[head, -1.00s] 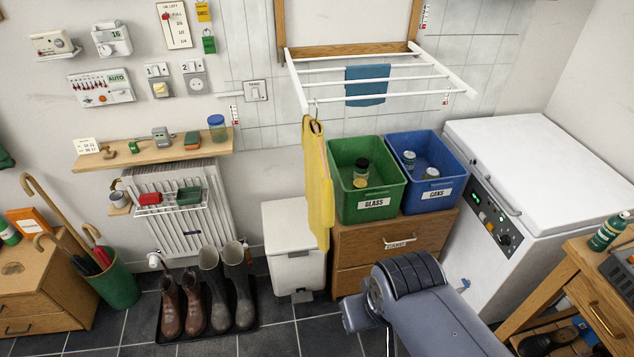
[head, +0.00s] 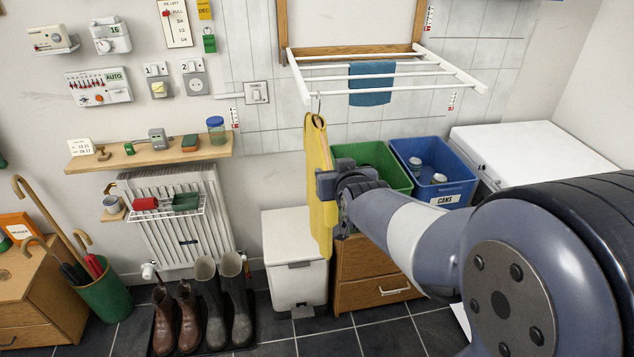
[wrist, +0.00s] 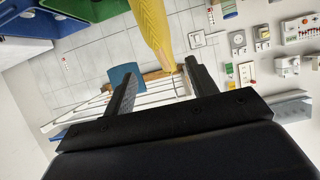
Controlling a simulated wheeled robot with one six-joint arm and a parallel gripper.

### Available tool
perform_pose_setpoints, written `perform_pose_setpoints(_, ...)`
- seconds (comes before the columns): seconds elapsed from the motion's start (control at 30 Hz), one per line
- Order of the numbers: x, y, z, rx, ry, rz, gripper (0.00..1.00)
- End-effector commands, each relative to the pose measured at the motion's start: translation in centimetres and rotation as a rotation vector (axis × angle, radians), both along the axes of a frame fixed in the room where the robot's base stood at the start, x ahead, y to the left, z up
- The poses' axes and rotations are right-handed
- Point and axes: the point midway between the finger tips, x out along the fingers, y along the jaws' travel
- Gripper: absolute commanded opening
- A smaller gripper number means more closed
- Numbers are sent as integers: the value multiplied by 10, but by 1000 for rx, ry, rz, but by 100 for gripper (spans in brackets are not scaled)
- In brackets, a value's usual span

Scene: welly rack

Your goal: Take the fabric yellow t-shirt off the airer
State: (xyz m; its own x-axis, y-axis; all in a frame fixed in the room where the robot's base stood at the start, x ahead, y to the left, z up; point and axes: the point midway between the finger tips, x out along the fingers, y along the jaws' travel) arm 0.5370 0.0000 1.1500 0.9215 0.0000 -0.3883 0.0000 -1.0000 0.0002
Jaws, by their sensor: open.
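The yellow t-shirt (head: 317,150) hangs folded narrow from a hook at the front left of the white airer (head: 440,90). In the head view my gripper (head: 326,186) is at the shirt's right side, about mid-height; whether it touches the cloth cannot be told. In the wrist view my gripper (wrist: 160,68) is open, its two dark fingers apart. The shirt (wrist: 152,28) shows beyond them, its narrow end in line with the gap, nearer the right finger. The airer (wrist: 160,97) shows behind the fingers. My gripper hides part of the shirt's right edge.
A blue cloth (head: 371,84) hangs on the airer. The green bin (head: 372,156) and blue bin (head: 450,190) stand on a wooden cabinet (head: 372,268) behind my arm. A white pedal bin (head: 293,250) stands below the shirt. A shelf (head: 150,152) is to the left.

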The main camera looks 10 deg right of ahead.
Motion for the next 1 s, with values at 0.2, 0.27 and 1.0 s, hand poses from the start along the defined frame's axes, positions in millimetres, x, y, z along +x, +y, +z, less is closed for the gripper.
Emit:
perform_pose_setpoints(0.2,20,0,-6,1,-4,0,55)
perform_pose_setpoints(0.27,28,0,-9,0,-4,0,55)
perform_pose_setpoints(1.0,85,0,-28,0,-3,0,55)
